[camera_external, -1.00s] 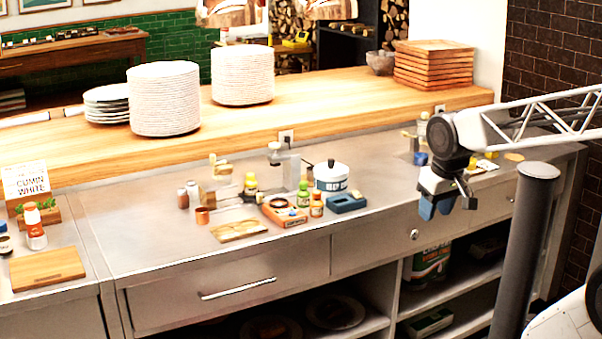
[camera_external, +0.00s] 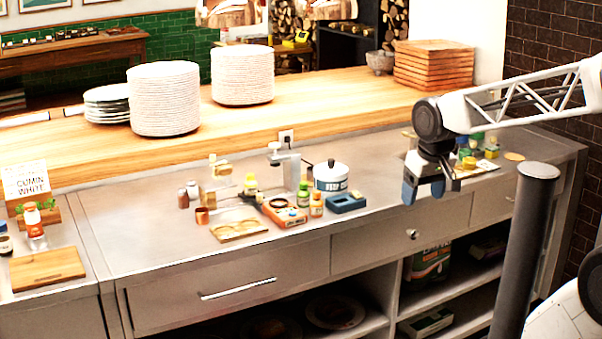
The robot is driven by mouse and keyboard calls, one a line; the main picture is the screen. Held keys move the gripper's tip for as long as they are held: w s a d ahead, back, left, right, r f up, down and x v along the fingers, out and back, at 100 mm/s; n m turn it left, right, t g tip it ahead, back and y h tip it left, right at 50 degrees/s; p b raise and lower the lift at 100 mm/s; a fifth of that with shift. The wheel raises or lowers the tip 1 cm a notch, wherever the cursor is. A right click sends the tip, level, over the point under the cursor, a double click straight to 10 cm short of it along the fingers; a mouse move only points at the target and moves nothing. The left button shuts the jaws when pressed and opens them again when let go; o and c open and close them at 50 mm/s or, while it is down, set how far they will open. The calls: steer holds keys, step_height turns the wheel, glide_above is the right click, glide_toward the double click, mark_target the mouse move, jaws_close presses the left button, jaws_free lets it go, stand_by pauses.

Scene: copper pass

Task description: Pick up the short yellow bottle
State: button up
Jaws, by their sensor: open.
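Several small bottles stand on the steel counter. A small bottle with a yellow top (camera_external: 250,185) stands in the middle group, behind an orange-red tray. At the right, short yellow items (camera_external: 469,162) stand beside and partly behind my arm, near a green-topped bottle (camera_external: 477,140). I cannot tell for certain which one is the short yellow bottle. My gripper (camera_external: 424,190) hangs over the counter's front edge, fingers pointing down, open and empty. It is left of the right-hand items and well right of the middle group.
A white lidded pot (camera_external: 330,176), a blue box (camera_external: 346,203), orange bottle (camera_external: 316,205) and copper cup (camera_external: 202,215) crowd the middle counter. A raised wooden ledge (camera_external: 340,110) with plate stacks runs behind. The counter's left front (camera_external: 150,235) is clear.

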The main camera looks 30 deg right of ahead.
steer(key=w+a+r+m, duration=0.1)
steer(key=w+r, duration=0.1)
steer(key=w, duration=0.7)
steer(key=w+r+m, duration=0.1)
steer(key=w+r, duration=0.1)
steer(key=w, duration=0.7)
steer(key=m+g, duration=0.2)
steer(key=m, duration=0.4)
glide_above(252, 174)
steer(key=f, duration=1.6)
steer(key=shift+s+f, duration=0.2)
steer(key=shift+s, duration=0.2)
steer(key=shift+w+a+f, duration=0.1)
steer(key=shift+w+f, duration=0.2)
steer(key=shift+f, duration=1.25)
steer(key=shift+w+a+f, duration=0.1)
steer(key=shift+f, duration=1.25)
steer(key=shift+w+a+f, duration=0.1)
steer(key=shift+f, duration=1.2)
